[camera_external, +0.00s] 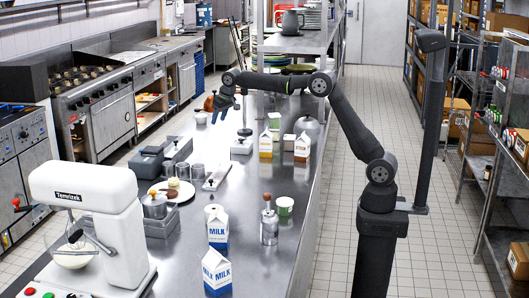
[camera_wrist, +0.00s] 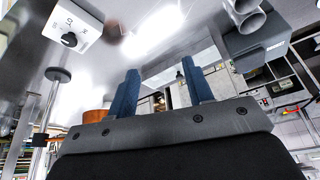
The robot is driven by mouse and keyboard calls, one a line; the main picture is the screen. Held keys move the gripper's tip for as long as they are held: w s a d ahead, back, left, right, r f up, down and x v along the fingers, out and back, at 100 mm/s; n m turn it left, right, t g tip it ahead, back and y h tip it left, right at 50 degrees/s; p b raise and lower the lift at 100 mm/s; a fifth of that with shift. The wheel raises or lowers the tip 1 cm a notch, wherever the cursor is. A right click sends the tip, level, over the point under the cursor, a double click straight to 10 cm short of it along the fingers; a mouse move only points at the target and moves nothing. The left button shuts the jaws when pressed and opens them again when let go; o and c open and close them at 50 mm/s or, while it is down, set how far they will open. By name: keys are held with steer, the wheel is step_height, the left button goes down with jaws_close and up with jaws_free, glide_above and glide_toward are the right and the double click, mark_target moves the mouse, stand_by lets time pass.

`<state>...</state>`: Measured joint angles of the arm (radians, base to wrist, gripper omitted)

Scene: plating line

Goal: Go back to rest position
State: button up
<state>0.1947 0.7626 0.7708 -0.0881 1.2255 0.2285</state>
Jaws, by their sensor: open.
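My gripper (camera_external: 221,108) hangs above the far left part of the steel counter (camera_external: 262,196) in the external view, at the end of my bent arm. In the wrist view its two blue fingers (camera_wrist: 159,90) stand apart with nothing between them. The gripper is open and empty, and it appears clear of the counter. A brown-orange rounded thing (camera_external: 209,103) shows right beside the gripper in the external view; I cannot tell whether they touch.
Milk cartons (camera_external: 217,272), a plate with food (camera_external: 172,191), a metal dispenser (camera_external: 269,226) and a green-white tub (camera_external: 285,206) stand on the counter. A white mixer (camera_external: 95,220) is at the near left. A steel shelf (camera_external: 300,40) rises behind the arm.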

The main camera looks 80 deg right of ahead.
steer(key=shift+m, duration=0.4)
steer(key=d, duration=0.5)
steer(key=shift+w+d+f, duration=0.1)
steer(key=shift+d+f, duration=0.25)
steer(key=shift+o, duration=0.2)
